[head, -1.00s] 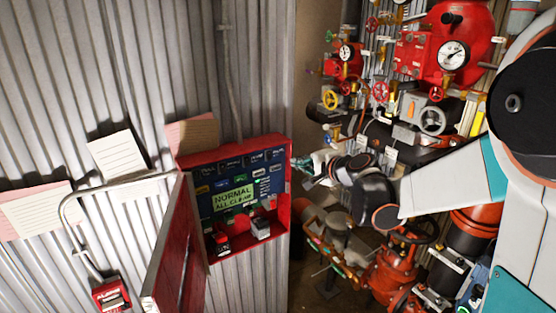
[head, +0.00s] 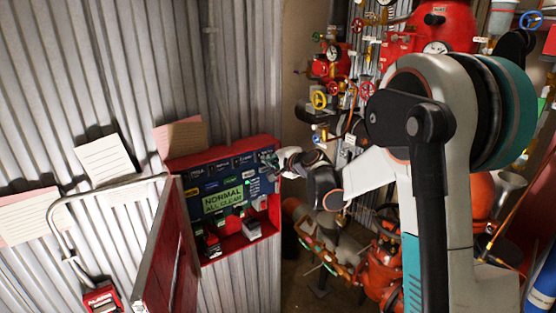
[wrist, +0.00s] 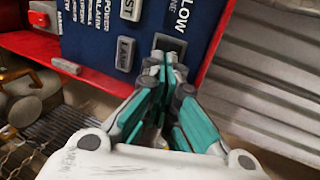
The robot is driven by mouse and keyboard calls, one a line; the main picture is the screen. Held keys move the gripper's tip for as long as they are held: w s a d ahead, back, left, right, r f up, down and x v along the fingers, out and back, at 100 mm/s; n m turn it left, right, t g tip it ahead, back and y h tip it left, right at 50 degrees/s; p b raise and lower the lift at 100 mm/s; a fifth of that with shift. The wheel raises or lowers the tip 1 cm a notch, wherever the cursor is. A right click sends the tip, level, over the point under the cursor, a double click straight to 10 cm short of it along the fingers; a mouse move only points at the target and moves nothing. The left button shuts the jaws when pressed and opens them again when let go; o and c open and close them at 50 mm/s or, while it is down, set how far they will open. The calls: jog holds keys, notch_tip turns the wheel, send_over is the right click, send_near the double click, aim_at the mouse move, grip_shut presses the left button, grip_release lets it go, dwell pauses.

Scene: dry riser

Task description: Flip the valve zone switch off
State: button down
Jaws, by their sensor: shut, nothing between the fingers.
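The blue control panel (head: 213,186) sits in an open red box on the corrugated wall; its display reads NORMAL ALL CLEAR. My gripper (head: 270,160) is at the panel's upper right corner. In the wrist view, my gripper (wrist: 166,68) is shut and empty, its teal-padded fingertips at or just in front of a dark switch (wrist: 170,43). The label beside that switch ends in LOW, with a partly hidden smaller line. Contact cannot be told. A row of dark switches (head: 222,164) runs along the panel's top; I cannot read which is the valve zone one.
The red box door (head: 166,250) stands open at the lower left. Red valves and pipes (head: 385,262) crowd the right. Paper notes (head: 104,160) hang on the wall.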

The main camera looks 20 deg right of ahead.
jog(key=shift+x, duration=0.85)
jog(key=shift+f, duration=0.1)
jog(key=shift+w+f+b, duration=0.25)
jog(key=shift+b, duration=0.65)
jog(key=shift+r, duration=0.1)
jog(key=shift+r+p, duration=0.35)
jog(key=shift+r, duration=0.4)
jog(key=shift+a, duration=0.1)
